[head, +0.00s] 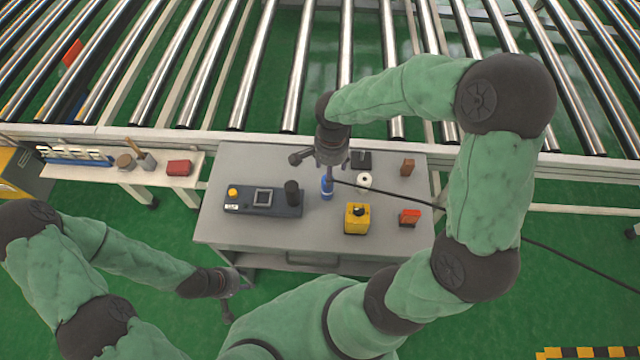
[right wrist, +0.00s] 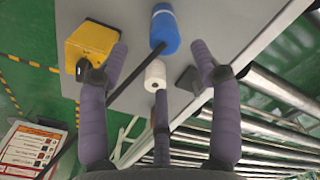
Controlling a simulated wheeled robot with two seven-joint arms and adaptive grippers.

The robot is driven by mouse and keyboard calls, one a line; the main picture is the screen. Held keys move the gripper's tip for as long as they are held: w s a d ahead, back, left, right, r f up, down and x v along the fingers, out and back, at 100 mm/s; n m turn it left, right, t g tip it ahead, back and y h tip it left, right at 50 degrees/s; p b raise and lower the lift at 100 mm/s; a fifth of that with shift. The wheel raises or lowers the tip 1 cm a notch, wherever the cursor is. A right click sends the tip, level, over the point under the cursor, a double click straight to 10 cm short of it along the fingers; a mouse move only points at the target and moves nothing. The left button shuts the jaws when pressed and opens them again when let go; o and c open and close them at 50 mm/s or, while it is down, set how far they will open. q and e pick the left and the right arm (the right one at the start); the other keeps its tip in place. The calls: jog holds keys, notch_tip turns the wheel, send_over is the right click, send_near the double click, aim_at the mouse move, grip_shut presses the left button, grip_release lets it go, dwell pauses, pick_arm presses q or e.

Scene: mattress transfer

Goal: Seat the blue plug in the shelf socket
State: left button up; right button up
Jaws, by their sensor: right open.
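The blue plug (head: 327,188) stands on the grey table, just below my right gripper (head: 326,164) in the head view. In the right wrist view the blue plug (right wrist: 165,30) is ahead of the spread fingers of my right gripper (right wrist: 160,52), which is open and empty. A dark cable runs by the plug and off to the right. My left gripper (head: 238,298) has its fingers apart and empty, low beside the table's front left corner. A white shelf (head: 100,150) is at the left; I cannot tell which part of it is the socket.
A white roll (head: 364,180), a yellow box (head: 357,220), a black block (head: 361,160) and red items share the grey table (head: 235,165). A dark device (head: 262,203) sits left of the plug. The shelf carries a red box (head: 179,168). A roller conveyor runs behind.

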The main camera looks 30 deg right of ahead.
send_over(327, 194)
jog(key=d, duration=0.1)
jog(key=f, duration=0.2)
jog(key=f+b, duration=0.1)
jog(key=f, duration=0.1)
jog(key=shift+w+d, duration=0.15)
jog(key=shift+w, duration=0.25)
jog(key=shift+w+f+b, duration=0.2)
jog(key=shift+f+b, duration=0.25)
jog(key=shift+f, duration=1.05)
jog(key=shift+w+f+b, duration=0.2)
jog(key=shift+f+b, duration=0.25)
jog(key=shift+f, duration=1)
jog(key=shift+r, duration=0.1)
grip_shut()
